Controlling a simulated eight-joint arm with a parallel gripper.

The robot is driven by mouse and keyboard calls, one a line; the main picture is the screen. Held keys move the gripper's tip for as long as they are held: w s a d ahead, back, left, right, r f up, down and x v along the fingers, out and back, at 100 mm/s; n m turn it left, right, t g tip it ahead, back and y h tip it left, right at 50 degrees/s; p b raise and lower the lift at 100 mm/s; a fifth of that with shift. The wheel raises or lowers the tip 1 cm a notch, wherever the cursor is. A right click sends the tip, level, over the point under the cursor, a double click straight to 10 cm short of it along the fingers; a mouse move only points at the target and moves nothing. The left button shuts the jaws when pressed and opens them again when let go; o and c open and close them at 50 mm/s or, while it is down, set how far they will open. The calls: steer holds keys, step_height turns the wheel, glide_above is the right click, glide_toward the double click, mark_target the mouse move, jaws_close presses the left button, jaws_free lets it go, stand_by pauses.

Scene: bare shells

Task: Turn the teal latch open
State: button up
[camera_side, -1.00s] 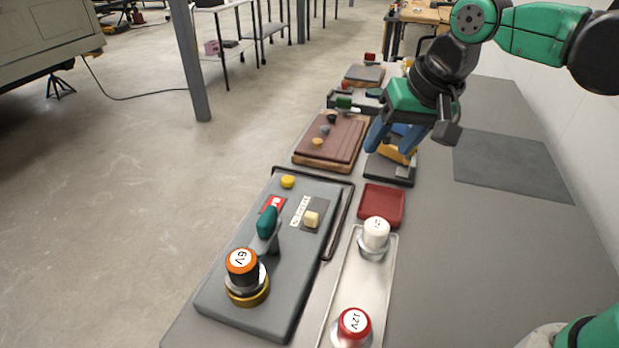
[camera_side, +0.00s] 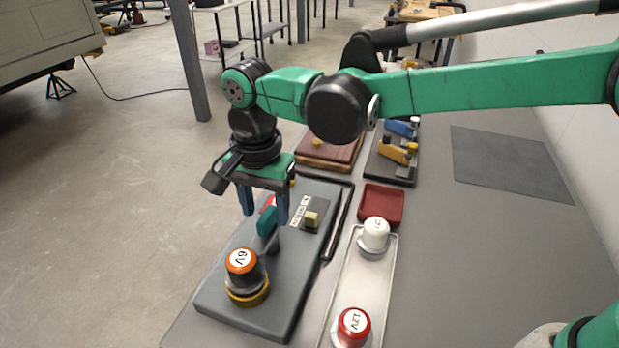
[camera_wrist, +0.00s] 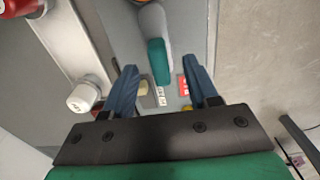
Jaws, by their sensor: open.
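The teal latch (camera_side: 267,221) stands on the grey panel (camera_side: 225,290) in the side view, behind the orange 6V knob. It also shows in the wrist view (camera_wrist: 157,60), pointing down the picture between my fingers. My gripper (camera_side: 264,218) is open, pointing down, with one blue finger on each side of the latch. In the wrist view the blue fingers (camera_wrist: 164,82) are apart with gaps to the latch, and nothing is held. I cannot tell the exact height of the fingertips over the latch.
An orange 6V knob (camera_side: 242,262) stands on the panel's near part. A cream switch (camera_side: 312,219) is right of the latch. A metal tray (camera_side: 355,282) holds a white knob (camera_side: 375,233) and a red 12V knob (camera_side: 353,325). A red dish (camera_side: 381,204) lies behind.

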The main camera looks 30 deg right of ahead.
steer(key=shift+f, duration=0.7)
steer(key=shift+c, duration=0.2)
jaws_close()
